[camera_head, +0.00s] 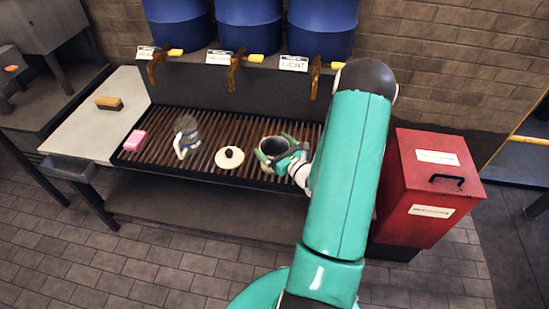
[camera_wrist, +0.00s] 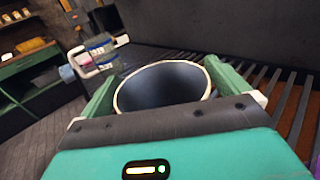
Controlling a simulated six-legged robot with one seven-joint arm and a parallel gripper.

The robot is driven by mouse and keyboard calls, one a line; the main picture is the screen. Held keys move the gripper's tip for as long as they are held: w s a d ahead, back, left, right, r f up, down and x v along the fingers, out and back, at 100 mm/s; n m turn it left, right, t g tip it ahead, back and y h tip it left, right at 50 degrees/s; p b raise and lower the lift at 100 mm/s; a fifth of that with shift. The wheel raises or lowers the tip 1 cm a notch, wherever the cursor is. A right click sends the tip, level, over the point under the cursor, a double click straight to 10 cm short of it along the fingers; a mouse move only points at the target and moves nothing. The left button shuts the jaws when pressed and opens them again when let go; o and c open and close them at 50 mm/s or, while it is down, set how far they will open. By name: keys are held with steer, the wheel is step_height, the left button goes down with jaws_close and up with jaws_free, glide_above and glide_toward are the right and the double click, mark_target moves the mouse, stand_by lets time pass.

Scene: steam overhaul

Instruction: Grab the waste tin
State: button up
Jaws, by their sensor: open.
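The waste tin (camera_head: 272,147) is an open, dark-lined round tin with a pale rim, standing on the slatted bench. In the wrist view the tin (camera_wrist: 160,86) sits between the two green fingers of my gripper (camera_wrist: 158,90), one finger on each side of its rim. My gripper (camera_head: 283,152) is open around the tin; whether the fingers touch its wall I cannot tell. The tin's lower part is hidden in the wrist view by the gripper body.
On the slatted rack (camera_head: 200,168) are a cream lid with a black knob (camera_head: 230,157), a clear jar with a handle (camera_head: 186,136) and a pink block (camera_head: 135,140). Blue drums (camera_head: 248,25) with taps hang above. A red bin (camera_head: 430,185) stands to the right.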

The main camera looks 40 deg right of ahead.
steer(key=c, duration=1.2)
steer(key=shift+r, duration=0.15)
